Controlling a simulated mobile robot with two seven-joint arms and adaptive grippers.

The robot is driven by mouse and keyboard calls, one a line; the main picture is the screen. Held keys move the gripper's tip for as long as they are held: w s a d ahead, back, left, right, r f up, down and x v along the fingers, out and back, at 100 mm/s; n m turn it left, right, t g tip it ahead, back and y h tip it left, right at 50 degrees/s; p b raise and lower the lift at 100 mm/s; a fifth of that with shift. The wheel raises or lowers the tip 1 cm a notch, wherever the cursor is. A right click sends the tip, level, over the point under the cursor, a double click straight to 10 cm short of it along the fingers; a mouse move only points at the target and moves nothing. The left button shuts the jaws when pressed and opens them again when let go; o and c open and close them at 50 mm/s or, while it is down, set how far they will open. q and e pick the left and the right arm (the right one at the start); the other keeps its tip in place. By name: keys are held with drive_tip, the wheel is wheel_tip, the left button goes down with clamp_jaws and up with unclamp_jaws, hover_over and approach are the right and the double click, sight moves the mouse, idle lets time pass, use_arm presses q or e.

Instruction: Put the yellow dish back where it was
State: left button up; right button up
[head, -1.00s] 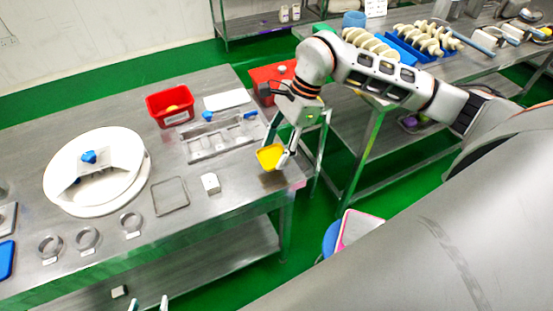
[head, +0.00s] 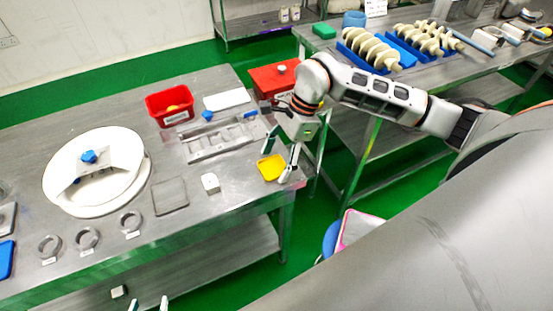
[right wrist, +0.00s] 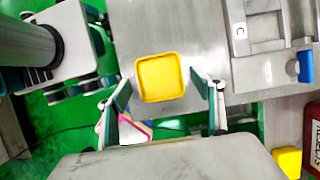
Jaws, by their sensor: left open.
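The yellow dish (head: 271,167) lies flat on the steel table, near its right edge. It also shows whole in the right wrist view (right wrist: 160,78). My right gripper (head: 277,163) is open, with its fingers apart on either side of the dish, and I see no contact. In the right wrist view its two fingers (right wrist: 160,84) stand left and right of the dish, with gaps. My left gripper (head: 149,304) is open and empty at the bottom edge of the head view, in front of the table; only its fingertips show.
A metal tray (head: 184,153), a red bin (head: 170,104) and a small white block (head: 210,183) share the table (head: 235,205). Bare steel lies in front of the dish.

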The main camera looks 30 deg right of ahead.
drive_tip(key=v, duration=1.2)
drive_tip(key=shift+r, duration=0.2)
drive_tip(key=shift+s, duration=0.1)
